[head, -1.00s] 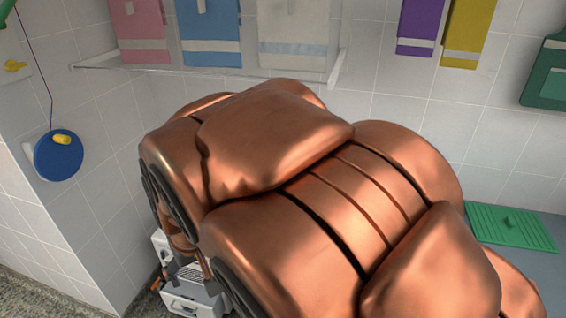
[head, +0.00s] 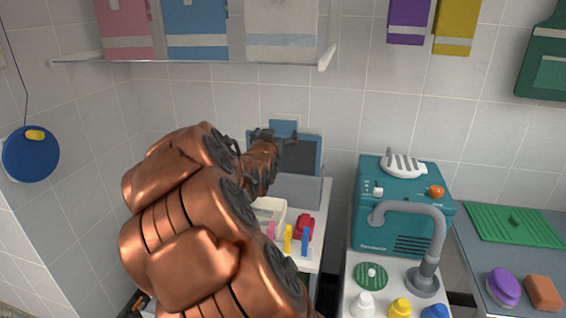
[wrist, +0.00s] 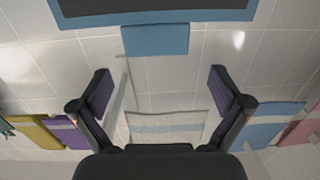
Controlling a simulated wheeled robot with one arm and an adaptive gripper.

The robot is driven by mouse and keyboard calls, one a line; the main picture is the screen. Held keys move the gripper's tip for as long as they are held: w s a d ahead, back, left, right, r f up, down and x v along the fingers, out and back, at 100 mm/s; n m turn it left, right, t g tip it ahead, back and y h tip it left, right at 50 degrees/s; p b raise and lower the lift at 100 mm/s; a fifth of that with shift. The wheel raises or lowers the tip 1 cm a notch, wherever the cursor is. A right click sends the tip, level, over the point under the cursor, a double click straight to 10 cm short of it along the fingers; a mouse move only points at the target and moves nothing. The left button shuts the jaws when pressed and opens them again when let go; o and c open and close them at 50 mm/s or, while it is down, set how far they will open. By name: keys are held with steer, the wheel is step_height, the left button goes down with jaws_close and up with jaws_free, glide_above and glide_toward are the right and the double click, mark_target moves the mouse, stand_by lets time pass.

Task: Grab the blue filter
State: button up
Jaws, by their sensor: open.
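The blue filter is a dark panel in a blue frame with a blue tab on top. In the head view the blue filter (head: 305,155) stands upright in a grey housing (head: 297,191) against the tiled wall, partly hidden by my arm. In the wrist view, which is upside down, the tab of the blue filter (wrist: 155,40) points down between my fingers' lines. My gripper (wrist: 158,82) is open and empty, its two fingers spread wider than the tab. The tab lies just beyond the fingertips. My gripper (head: 275,137) covers part of the filter in the head view.
Right of the filter stands a teal machine (head: 405,210) with a grey tap (head: 430,245) in front. A white counter holds a cream tub (head: 268,213) and several coloured clips. A blue disc (head: 30,153) hangs at left.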

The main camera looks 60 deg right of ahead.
mark_target(283, 125)
steer(key=shift+s+p+x, duration=0.15)
steer(key=shift+p+x, duration=0.15)
steer(key=shift+x, duration=1.8)
steer(key=shift+s+p+x, duration=0.1)
steer(key=shift+p+x, duration=0.15)
steer(key=shift+x, duration=1.8)
steer(key=shift+d+r, duration=0.15)
steer(key=shift+c, duration=0.4)
steer(key=c, duration=1.2)
